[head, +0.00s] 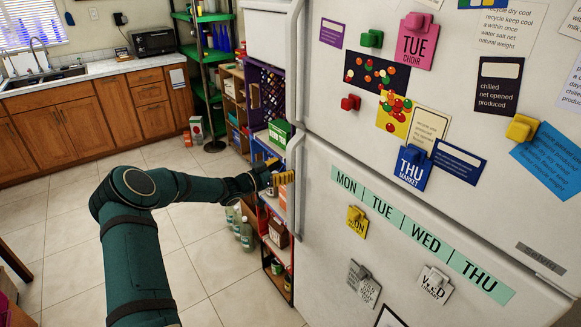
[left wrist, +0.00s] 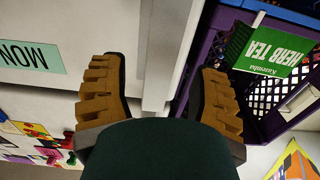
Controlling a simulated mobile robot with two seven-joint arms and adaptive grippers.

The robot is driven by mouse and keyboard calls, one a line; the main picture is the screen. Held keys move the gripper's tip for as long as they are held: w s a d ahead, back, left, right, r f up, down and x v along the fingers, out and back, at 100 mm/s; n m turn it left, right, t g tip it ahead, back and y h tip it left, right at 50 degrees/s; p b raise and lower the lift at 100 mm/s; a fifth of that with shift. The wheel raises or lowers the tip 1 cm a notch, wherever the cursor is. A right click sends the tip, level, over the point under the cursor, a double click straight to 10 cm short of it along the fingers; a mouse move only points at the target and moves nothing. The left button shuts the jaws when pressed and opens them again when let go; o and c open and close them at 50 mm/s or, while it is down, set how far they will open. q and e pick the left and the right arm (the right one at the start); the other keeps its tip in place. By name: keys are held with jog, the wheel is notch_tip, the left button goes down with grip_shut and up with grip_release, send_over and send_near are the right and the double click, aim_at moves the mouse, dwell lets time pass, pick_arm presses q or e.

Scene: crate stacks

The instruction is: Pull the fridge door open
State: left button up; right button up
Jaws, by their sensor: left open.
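The white fridge (head: 330,270) fills the right of the head view, its upper and lower doors closed. A long white handle (head: 298,212) runs down the left edge of the lower door. My left gripper (head: 284,178) is at this handle, near the upper part of the lower door. In the left wrist view the open left gripper (left wrist: 163,68) has its brown ridged fingers on either side of the pale handle strip (left wrist: 160,50), with gaps visible. Whether either finger touches it I cannot tell. My right gripper is not in view.
Shelves with a purple crate (head: 266,92) and a green herb tea box (head: 280,132) stand close beside the fridge's left edge. Bottles (head: 245,232) stand on the floor nearby. Magnets and notes cover the doors.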

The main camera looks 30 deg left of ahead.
pick_arm(q)
jog(key=shift+x, duration=1.45)
grip_shut()
